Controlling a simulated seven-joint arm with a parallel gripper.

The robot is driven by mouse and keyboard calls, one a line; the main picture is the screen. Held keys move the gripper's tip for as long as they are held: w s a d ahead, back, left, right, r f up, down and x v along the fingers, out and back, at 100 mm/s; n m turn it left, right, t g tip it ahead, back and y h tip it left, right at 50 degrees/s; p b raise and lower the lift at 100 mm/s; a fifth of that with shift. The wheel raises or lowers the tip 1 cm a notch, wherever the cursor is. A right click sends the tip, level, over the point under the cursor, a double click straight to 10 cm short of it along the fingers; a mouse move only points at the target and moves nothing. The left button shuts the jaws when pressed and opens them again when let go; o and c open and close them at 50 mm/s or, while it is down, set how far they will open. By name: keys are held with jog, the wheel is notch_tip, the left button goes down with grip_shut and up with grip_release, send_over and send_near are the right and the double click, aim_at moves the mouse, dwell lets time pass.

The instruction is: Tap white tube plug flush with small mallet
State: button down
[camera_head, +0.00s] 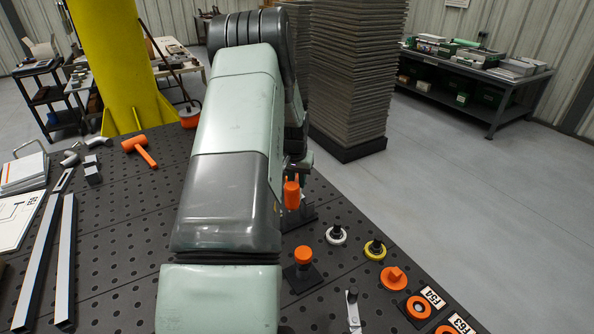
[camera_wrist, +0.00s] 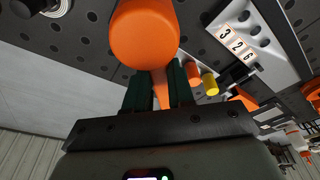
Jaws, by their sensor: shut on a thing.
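My gripper (camera_wrist: 160,86) is shut on the handle of a small orange mallet (camera_wrist: 146,36); its round head fills the upper middle of the wrist view. In the head view the orange piece (camera_head: 291,192) just right of my arm appears to be this mallet, held upright above the table edge. My arm hides most of the gripper there. A white ring with a black knob (camera_head: 336,235), possibly the white tube plug, stands on the perforated table right of the mallet, apart from it. A similar ring shows at the wrist view's top left (camera_wrist: 58,8). Whether it sits flush cannot be told.
A yellow ring with a black knob (camera_head: 375,249), an orange-topped post (camera_head: 303,256) and orange knobs (camera_head: 394,277) stand nearby. A larger orange mallet (camera_head: 139,147) lies far left. The wrist view shows a numbered plate (camera_wrist: 238,42) and a yellow cylinder (camera_wrist: 210,84).

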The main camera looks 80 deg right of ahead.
jog(key=shift+r, duration=0.25)
jog(key=shift+d+v, duration=0.15)
jog(key=shift+v, duration=0.6)
jog(key=shift+d+v, duration=0.15)
jog(key=shift+v, duration=0.6)
jog(key=shift+r, duration=0.2)
jog(key=shift+d+v, duration=0.15)
jog(key=shift+v, duration=0.55)
jog(key=shift+d+v, duration=0.15)
jog(key=shift+v, duration=0.5)
jog(key=shift+w+r, duration=0.1)
